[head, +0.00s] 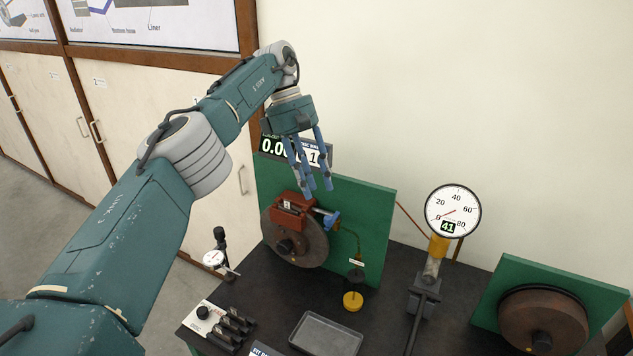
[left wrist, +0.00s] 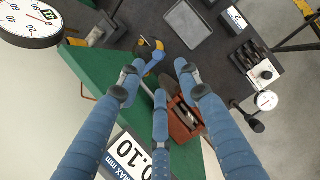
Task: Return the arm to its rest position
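My left arm reaches in from the left in the head view. Its gripper (head: 312,187) has blue fingers pointing down, above and in front of the green board (head: 365,215). In the left wrist view the fingers of this gripper (left wrist: 157,84) are spread apart with nothing between them. Below them is the red caliper (head: 293,207) on the brown brake disc (head: 299,240); the caliper also shows in the left wrist view (left wrist: 183,122). A blue fitting (head: 331,219) sits beside the caliper. My right gripper is not in view.
A dial gauge (head: 453,211) stands on a post at right. A second green board (head: 590,290) carries another disc (head: 543,322). A grey tray (head: 326,334), a yellow-based item (head: 352,300) and a small dial indicator (head: 215,258) are on the dark bench. A display (head: 272,146) is behind the fingers.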

